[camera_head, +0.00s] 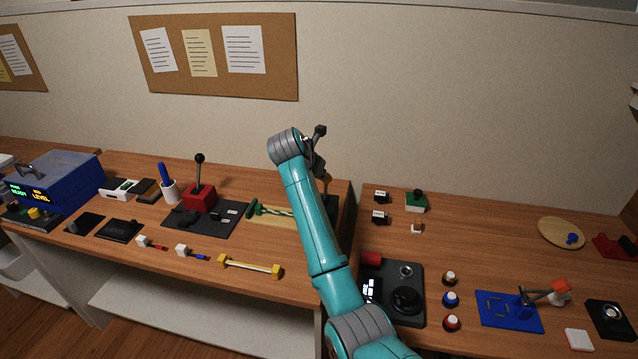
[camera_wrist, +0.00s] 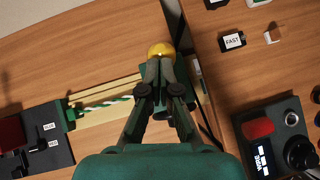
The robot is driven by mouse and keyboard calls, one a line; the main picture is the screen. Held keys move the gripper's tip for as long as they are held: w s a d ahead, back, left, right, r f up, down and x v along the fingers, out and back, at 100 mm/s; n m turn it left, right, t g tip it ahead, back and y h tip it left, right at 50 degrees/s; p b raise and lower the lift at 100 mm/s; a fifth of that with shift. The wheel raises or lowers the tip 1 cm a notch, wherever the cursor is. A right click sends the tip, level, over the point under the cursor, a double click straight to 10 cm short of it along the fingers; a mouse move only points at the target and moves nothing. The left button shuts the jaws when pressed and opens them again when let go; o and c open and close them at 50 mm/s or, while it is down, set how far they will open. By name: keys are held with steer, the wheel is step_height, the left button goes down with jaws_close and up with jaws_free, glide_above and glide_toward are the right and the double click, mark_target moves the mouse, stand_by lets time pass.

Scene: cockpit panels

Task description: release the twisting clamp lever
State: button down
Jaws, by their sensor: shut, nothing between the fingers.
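A clamp-like device with a green-and-white spiral rod (camera_head: 275,211) lies on a pale wooden board near the right end of the left table. The rod (camera_wrist: 103,107) also shows in the wrist view, left of my fingers. A yellow ball knob (camera_wrist: 161,49) stands at the device's right end, by a dark green block; in the head view the knob (camera_head: 327,178) is partly behind my arm. My gripper (camera_wrist: 160,68) is shut and empty, its fingertips right at the knob in the picture. Whether they touch it, I cannot tell. The gripper (camera_head: 318,160) is largely hidden in the head view.
A red lever box (camera_head: 200,197) on a black plate stands left of the device. A gap separates the two tables. The right table holds a black control panel (camera_head: 405,315), several coloured knobs and a blue plate (camera_head: 495,313) with a red-tipped lever. A wall is behind.

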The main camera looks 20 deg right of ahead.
steer(key=shift+w+d+f, duration=0.15)
steer(key=shift+w+d, duration=0.5)
steer(key=shift+w, duration=0.25)
